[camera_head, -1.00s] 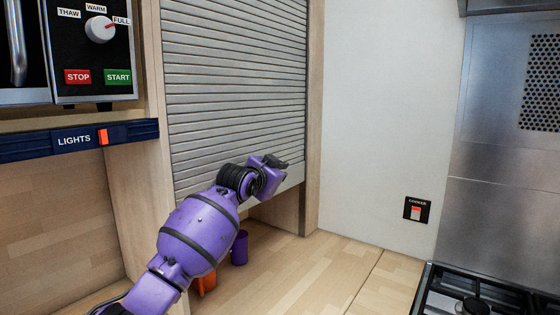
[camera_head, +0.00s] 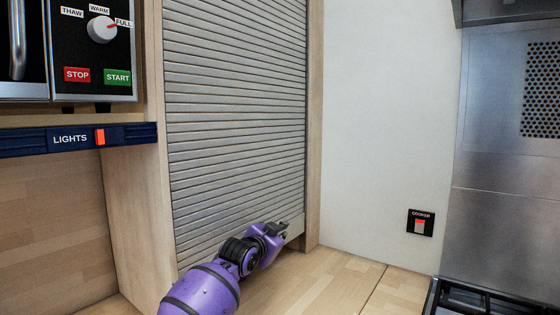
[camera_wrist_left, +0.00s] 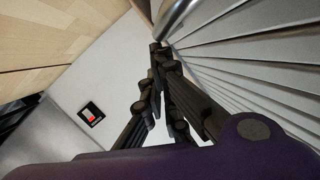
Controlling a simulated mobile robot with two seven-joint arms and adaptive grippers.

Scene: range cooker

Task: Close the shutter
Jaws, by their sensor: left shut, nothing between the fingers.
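The grey slatted roller shutter (camera_head: 235,110) covers most of its wooden cabinet opening. Its plain bottom rail (camera_head: 296,228) is low, close to the worktop, and my arm hides much of the rail. I cannot tell whether the rail touches the worktop. My left gripper (camera_head: 277,229) is shut and empty, at the rail near the right end. In the left wrist view the gripper (camera_wrist_left: 158,62) points toward the rounded rail (camera_wrist_left: 174,20), with the slats (camera_wrist_left: 250,55) to the right. Contact with the rail is unclear. My right gripper is not in view.
The wooden worktop (camera_head: 325,278) is clear to the right of my arm. A cooker switch (camera_head: 420,222) is on the white wall, and a gas hob (camera_head: 480,300) stands at the lower right. A lights panel (camera_head: 75,138) and an oven-type appliance (camera_head: 95,50) are at the left.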

